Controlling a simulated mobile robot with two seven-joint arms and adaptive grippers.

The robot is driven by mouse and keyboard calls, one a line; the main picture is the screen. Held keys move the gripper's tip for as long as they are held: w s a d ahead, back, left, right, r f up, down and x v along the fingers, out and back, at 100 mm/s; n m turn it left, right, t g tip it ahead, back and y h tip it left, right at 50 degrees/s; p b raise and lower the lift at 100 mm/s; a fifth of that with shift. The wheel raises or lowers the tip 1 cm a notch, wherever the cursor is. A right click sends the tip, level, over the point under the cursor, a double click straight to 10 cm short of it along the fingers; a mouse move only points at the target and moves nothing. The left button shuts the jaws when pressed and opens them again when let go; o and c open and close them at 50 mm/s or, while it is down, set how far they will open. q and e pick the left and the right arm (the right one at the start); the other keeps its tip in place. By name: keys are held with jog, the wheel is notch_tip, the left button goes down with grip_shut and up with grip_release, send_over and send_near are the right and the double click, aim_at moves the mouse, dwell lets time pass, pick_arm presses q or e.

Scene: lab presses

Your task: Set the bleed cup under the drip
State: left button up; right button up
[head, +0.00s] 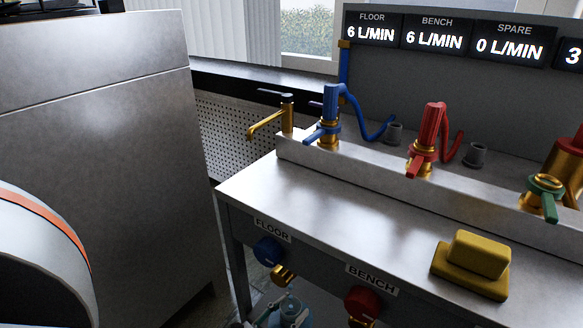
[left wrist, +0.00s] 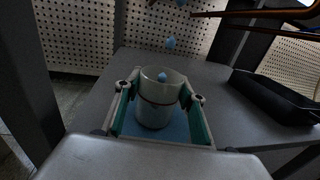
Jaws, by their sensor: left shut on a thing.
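The bleed cup (left wrist: 157,108), a pale grey cylinder with a dark band, stands upright between the fingers of my left gripper (left wrist: 160,98) in the left wrist view. The gripper is shut on it. A blue drop (left wrist: 171,42) hangs in the air above the cup, and another blue drop (left wrist: 162,77) shows at its mouth. A further drop is at the top edge; the outlet they come from is out of frame. In the head view my left gripper (head: 286,312) is low under the bench front, partly cut off. My right gripper is in neither view.
In the left wrist view a grey shelf (left wrist: 95,100) lies around the cup, with a black object (left wrist: 275,98) on the right and copper pipes (left wrist: 250,14) above. The head view shows the bench top (head: 330,190), FLOOR knob (head: 268,250), BENCH knob (head: 362,302) and yellow sponge (head: 475,262).

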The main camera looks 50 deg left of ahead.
pick_arm(q)
jog(key=o, duration=1.2)
jog(key=shift+f, duration=0.15)
jog(key=shift+s, duration=0.2)
jog(key=shift+s+d+p, duration=0.25)
jog(key=shift+s, duration=1.65)
jog(key=shift+s+d+p, duration=0.2)
jog(key=shift+s, duration=1.75)
jog(key=shift+s+d+p, duration=0.25)
jog(key=shift+s, duration=1.65)
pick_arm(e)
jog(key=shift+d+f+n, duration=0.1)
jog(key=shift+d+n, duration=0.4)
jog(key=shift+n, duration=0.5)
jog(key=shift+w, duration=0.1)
